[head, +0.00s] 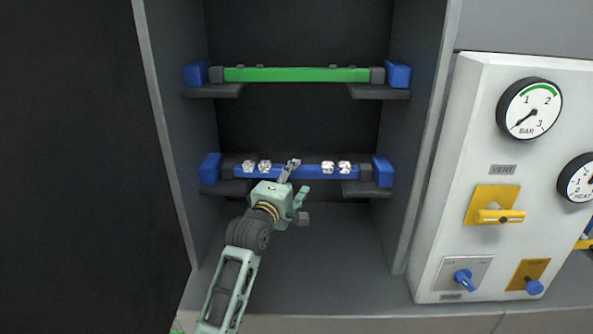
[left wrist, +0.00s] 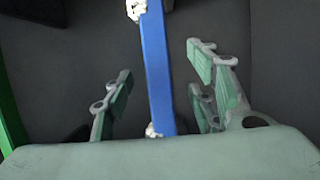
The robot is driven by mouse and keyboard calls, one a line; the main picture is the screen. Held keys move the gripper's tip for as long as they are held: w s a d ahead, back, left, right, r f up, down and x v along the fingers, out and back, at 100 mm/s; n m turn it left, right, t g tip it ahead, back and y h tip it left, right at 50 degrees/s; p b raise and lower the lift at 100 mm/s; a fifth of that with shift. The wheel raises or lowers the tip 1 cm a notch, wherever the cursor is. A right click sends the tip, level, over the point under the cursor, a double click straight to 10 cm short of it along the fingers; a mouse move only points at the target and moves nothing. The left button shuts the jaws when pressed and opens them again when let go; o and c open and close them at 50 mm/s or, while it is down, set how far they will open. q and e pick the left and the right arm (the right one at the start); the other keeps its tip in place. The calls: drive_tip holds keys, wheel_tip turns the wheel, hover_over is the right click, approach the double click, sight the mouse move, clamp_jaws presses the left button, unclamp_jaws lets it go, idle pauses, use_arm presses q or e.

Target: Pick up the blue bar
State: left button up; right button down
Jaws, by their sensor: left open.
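The blue bar (head: 325,172) lies level across the lower pair of dark brackets in the cabinet, with small whitish clumps along it. My left gripper (head: 294,183) is in front of the middle of the bar. In the left wrist view, the blue bar (left wrist: 157,70) runs between the open fingers of my left gripper (left wrist: 162,92), with a visible gap on both sides. The gripper's palm hides the lower end of the bar there. I cannot tell how deep the bar sits between the fingers. My right gripper is not in view.
A green bar (head: 297,75) rests on the upper brackets; a green strip also shows in the left wrist view (left wrist: 10,125). Cabinet side walls (head: 418,130) stand close on both sides. A white panel (head: 455,140) with gauges and yellow and blue handles is at the right. The cabinet floor (head: 320,265) is clear.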

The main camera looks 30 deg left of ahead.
sight(294, 174)
use_arm(q)
drive_tip(key=x, duration=0.2)
drive_tip(key=shift+w+a, duration=0.25)
drive_tip(key=shift+a, duration=0.15)
drive_tip(key=shift+w+r, duration=0.1)
drive_tip(key=shift+w, duration=0.35)
drive_tip(key=c, duration=0.7)
clamp_jaws()
drive_tip(key=shift+r, duration=0.1)
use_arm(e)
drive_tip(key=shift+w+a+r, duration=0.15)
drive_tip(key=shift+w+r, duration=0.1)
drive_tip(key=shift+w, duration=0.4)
